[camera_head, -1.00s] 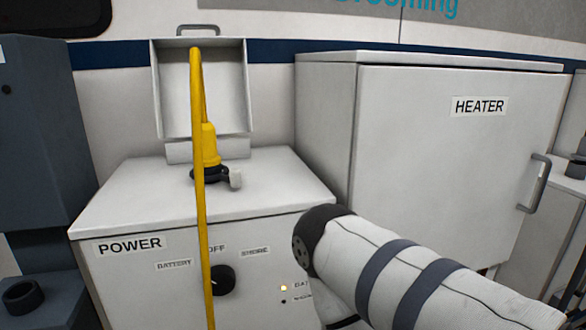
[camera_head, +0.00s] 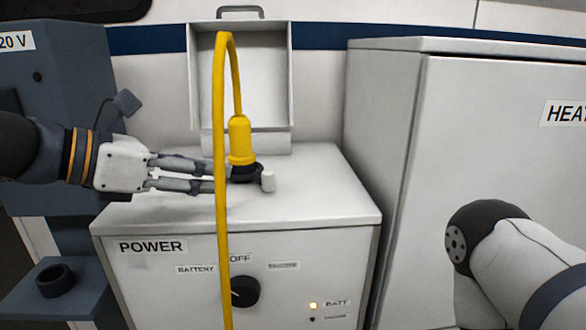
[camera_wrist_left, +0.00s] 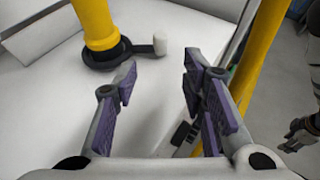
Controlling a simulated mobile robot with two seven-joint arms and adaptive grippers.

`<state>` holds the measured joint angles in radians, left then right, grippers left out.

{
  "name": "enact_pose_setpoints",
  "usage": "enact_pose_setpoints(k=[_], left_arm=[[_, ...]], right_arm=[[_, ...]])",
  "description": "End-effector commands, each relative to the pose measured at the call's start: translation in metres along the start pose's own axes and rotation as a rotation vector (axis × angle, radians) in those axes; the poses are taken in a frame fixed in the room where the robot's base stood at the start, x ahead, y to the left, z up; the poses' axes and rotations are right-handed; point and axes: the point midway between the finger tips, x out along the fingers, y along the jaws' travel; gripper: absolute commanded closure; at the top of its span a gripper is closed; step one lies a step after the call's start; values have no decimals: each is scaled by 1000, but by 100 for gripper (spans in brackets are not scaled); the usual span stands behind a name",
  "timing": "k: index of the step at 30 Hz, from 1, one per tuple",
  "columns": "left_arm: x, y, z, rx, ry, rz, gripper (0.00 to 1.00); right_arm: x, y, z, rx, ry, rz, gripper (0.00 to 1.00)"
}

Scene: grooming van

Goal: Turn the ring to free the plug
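The yellow plug (camera_head: 240,140) stands upright in the dark ring (camera_head: 243,173) on top of the power box. A pale lever tab (camera_head: 268,181) sticks out from the ring to the right. In the left wrist view, the plug (camera_wrist_left: 97,22), ring (camera_wrist_left: 105,55) and tab (camera_wrist_left: 160,45) lie just beyond the fingers. My left gripper (camera_head: 220,178) is open and empty, its fingers pointing at the ring from the left; the tab shows between and beyond its tips (camera_wrist_left: 160,68). My right gripper appears small at the right edge of the left wrist view (camera_wrist_left: 298,134); its opening is unclear.
The yellow cable (camera_head: 222,245) arcs from the plug and hangs down in front, close by my left fingers. The power box (camera_head: 140,218) has a knob (camera_head: 243,291) and a raised lid (camera_head: 262,70). The heater cabinet (camera_head: 470,130) stands at right, a dark unit (camera_head: 60,100) at left.

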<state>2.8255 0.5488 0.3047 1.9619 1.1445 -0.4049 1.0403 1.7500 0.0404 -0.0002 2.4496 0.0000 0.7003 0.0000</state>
Motion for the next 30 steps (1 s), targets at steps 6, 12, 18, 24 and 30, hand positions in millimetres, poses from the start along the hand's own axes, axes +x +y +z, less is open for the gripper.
enact_pose_setpoints(k=[6,12,18,24,30], left_arm=[[18,0,2,-6,-6,-2,62],[71,0,1,-6,-4,-2,62],[109,0,3,-2,-6,0,62],[120,0,4,-3,-7,1,62],[120,0,4,-3,-7,1,66]], right_arm=[[0,0,0,-1,-2,0,60],[1,0,1,-1,-5,0,60],[0,0,0,0,-1,0,60],[-1,0,0,-1,1,0,60],[0,0,0,-1,1,0,60]])
